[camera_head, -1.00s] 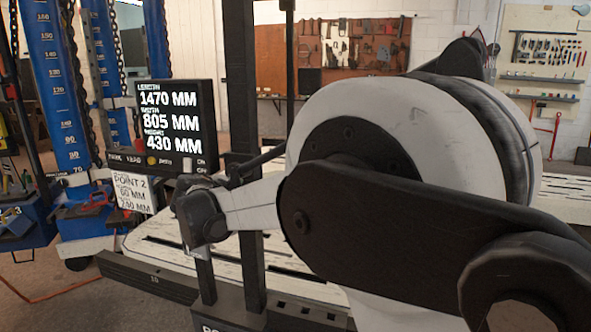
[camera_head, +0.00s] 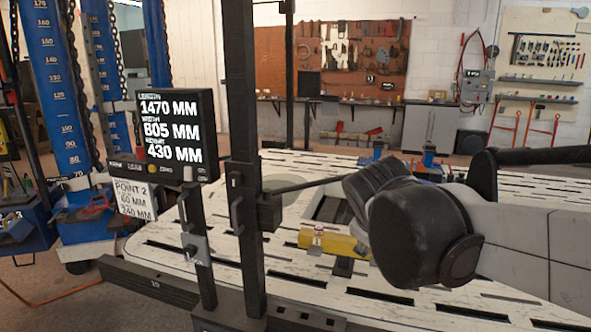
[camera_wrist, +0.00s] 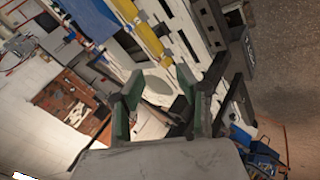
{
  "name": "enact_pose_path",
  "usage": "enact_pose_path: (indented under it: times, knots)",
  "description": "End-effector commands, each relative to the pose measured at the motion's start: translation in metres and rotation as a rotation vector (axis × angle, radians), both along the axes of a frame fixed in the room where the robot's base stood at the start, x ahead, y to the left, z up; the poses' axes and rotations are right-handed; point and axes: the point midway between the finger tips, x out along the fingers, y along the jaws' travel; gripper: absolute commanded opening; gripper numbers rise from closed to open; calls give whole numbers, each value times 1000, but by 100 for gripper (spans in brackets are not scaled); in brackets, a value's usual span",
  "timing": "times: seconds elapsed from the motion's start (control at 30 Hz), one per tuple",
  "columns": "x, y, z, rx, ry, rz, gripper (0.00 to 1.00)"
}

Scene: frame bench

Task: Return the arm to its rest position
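My arm (camera_head: 425,225) fills the right of the head view, above the bench, with its black and pale links showing. I cannot make out my gripper's fingers there. In the wrist view my gripper (camera_wrist: 160,108) shows two dark fingers with green pads, standing well apart. I see nothing clearly held between them. A pale round patch and a dark bar show beyond the fingers.
A slotted white bench (camera_head: 190,262) lies below the arm, with a yellow block (camera_head: 335,241) on it. A black upright post (camera_head: 243,130) and a measurement screen (camera_head: 172,130) reading 1470, 805 and 430 mm stand left of the arm. Blue columns (camera_head: 60,85) stand further left.

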Motion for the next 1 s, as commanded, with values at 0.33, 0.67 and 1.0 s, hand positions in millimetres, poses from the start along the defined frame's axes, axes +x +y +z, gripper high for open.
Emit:
enact_pose_path:
  times: [0.33,0.67,1.0]
  knots:
    - [-111,-40,-30,393,1,-330,33]
    - [-175,-46,-61,663,-5,-559,33]
    - [-182,-46,-66,698,-4,-589,33]
